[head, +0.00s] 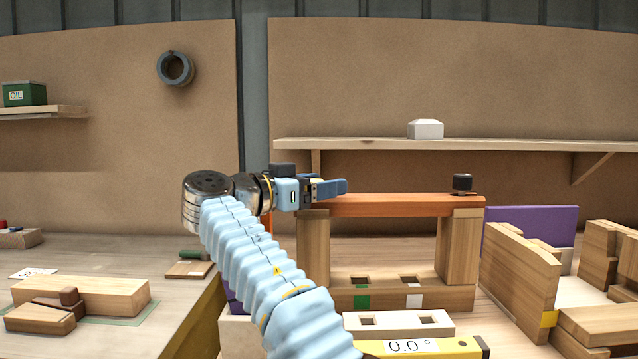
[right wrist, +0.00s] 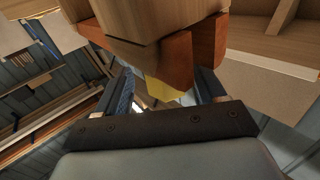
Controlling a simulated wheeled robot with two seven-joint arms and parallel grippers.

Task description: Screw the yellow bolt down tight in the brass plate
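My right gripper (head: 330,189) is at the left end of an orange-brown beam (head: 400,205), its fingers pointing right. In the right wrist view its two fingers (right wrist: 165,90) stand apart, with a yellow piece (right wrist: 168,92) between them, probably the yellow bolt. Gaps show on both sides of it, so the fingers do not look closed on it. The orange-brown wood (right wrist: 206,45) is just beyond the fingertips. The bolt cannot be made out in the head view, and I cannot make out the brass plate in either view. My left gripper is not in view.
A black knob (head: 462,183) stands on the beam's right end. Wooden posts (head: 458,245) hold the beam above a slotted block (head: 440,297). A yellow level (head: 460,346) reading 0.0° lies in front. Wooden parts (head: 520,270) crowd the right; a wooden block (head: 95,292) lies left.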

